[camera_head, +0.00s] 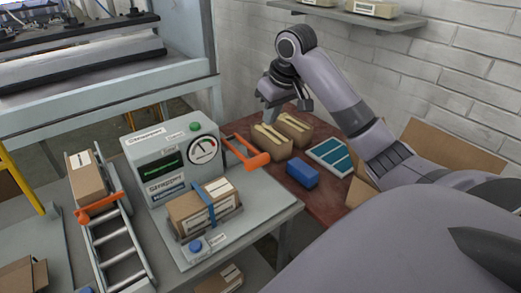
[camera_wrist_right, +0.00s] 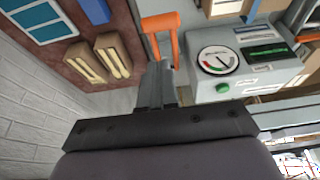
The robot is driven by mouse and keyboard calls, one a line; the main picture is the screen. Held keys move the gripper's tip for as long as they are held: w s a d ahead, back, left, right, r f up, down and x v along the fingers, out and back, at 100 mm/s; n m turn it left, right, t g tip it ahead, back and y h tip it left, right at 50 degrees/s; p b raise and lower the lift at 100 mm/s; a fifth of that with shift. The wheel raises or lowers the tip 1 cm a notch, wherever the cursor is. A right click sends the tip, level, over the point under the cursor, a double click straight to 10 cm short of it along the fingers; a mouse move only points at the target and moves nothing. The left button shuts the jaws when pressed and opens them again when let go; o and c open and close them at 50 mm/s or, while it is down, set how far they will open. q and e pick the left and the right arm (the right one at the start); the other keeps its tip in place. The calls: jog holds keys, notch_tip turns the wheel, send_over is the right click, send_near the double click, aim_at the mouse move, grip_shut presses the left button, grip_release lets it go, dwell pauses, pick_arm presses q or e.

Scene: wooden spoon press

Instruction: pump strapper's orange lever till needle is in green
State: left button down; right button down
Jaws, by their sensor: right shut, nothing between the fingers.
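The grey strapper (camera_head: 168,165) stands on the bench with a green screen and a round white dial (camera_head: 204,150). The dial also shows in the right wrist view (camera_wrist_right: 216,60), with red and green marks; the needle's exact reading is too small to tell. The orange lever (camera_head: 246,153) sticks out from the strapper's right side. In the right wrist view the lever (camera_wrist_right: 161,22) is just beyond the fingertips. My right gripper (camera_head: 269,117) is shut and empty, above and behind the lever; its fingers (camera_wrist_right: 160,68) look apart from it. My left gripper is out of view.
A strapped carton (camera_head: 203,208) sits on the strapper's front plate near a blue button (camera_head: 196,246). Another carton (camera_head: 87,178) rests on the roller track at left. Brown packs (camera_head: 272,141) and a blue box (camera_head: 302,173) lie on the red-brown table. A brick wall stands behind.

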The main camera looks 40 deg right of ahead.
aim_at(258, 157)
jog(key=shift+f, duration=0.15)
jog(key=x, duration=1.3)
jog(key=shift+s+f+p, duration=0.15)
jog(key=shift+f+p, duration=0.15)
jog(key=shift+f, duration=0.15)
jog(key=shift+f, duration=0.1)
